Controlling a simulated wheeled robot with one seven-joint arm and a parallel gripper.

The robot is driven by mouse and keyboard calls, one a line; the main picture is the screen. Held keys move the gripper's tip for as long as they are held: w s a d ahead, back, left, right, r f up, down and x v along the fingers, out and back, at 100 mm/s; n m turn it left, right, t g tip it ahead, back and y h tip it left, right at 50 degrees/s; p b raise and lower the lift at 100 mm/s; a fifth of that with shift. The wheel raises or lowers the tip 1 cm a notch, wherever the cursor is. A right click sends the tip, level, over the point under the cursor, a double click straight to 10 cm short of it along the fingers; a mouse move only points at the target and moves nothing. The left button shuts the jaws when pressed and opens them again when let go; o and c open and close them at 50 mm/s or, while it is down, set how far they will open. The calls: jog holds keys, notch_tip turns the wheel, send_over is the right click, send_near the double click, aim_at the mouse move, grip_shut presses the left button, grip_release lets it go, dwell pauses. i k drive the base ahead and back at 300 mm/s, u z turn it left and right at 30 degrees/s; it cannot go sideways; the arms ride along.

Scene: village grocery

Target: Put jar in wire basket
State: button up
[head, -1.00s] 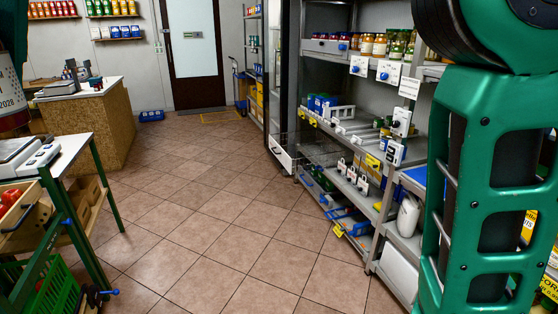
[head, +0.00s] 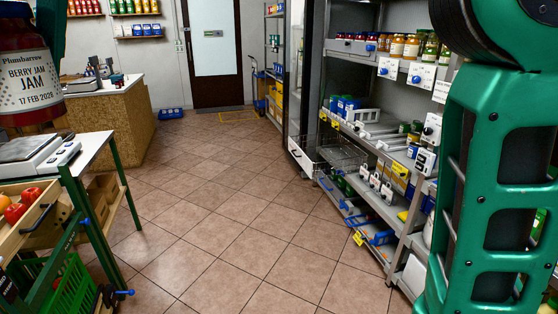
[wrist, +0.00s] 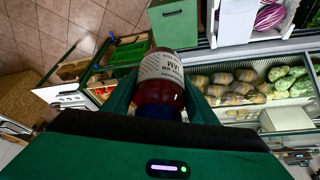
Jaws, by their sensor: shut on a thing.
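The jar (head: 28,75) is a berry jam jar with dark red contents and a white label, at the top left of the head view. In the wrist view the jar (wrist: 160,82) sits between the green fingers of my gripper (wrist: 160,98), which is shut on it. The jar is held in the air, clear of any surface. A wire basket (head: 342,154) of thin grey wire is at the left end of the right-hand shelving, far from my gripper. Its inside is too small to make out.
A table with a scale (head: 30,148) and wooden produce trays stands at left, above a green crate (head: 70,288). A wooden counter (head: 115,120) is behind it. Shelving (head: 385,125) with jars and boxes lines the right. The tiled floor (head: 235,225) between is clear.

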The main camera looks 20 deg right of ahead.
aim_at(312, 160)
jog(key=i, duration=2.9)
jog(key=z, duration=0.9)
jog(key=i, duration=1.05)
jog(key=u, duration=0.1)
